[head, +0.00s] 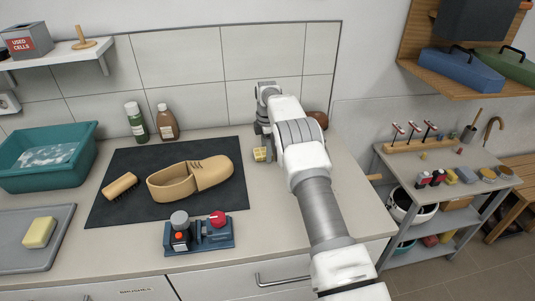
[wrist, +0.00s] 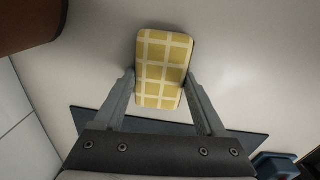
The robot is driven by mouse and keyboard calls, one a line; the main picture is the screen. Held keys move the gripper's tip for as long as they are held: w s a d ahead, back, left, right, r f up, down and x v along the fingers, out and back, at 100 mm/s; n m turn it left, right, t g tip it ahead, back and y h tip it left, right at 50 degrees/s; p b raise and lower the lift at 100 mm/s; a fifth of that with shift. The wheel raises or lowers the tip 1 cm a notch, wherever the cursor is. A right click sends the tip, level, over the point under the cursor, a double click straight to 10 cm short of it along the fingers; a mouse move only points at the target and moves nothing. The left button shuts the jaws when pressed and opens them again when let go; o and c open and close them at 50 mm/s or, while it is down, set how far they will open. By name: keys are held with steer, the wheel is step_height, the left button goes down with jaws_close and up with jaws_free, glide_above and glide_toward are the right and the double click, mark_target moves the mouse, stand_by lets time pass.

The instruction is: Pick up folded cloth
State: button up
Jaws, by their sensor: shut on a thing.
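The folded cloth (wrist: 162,68) is yellow with a pale grid pattern. In the wrist view it sits between the two fingers of my gripper (wrist: 160,88), which is shut on it. In the head view my gripper (head: 262,143) is over the counter, just right of the dark mat, and a small part of the cloth (head: 260,155) shows at its tips. Most of the cloth is hidden by my arm there. I cannot tell whether the cloth is clear of the counter.
A dark mat (head: 125,206) carries a tan shoe (head: 190,180) and a brush (head: 120,186). A small blue device (head: 200,238) stands at the front. Two bottles (head: 152,122) and a teal basin (head: 45,157) are at left. A brown round object (head: 319,119) is behind my arm.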

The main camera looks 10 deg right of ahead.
step_height(320, 180, up, 4)
steer(key=shift+r, duration=0.2)
steer(key=shift+s+d+r+b, duration=0.1)
steer(key=shift+s+d+b, duration=0.1)
steer(key=shift+s+b, duration=0.1)
steer(key=s+d+r+b, duration=0.1)
steer(key=s+d+r, duration=0.3)
steer(key=s, duration=0.6)
step_height(320, 180, up, 2)
steer(key=shift+d+r+b, duration=0.25)
steer(key=shift+d+b, duration=0.15)
steer(key=o, duration=0.6)
steer(key=c, duration=0.4)
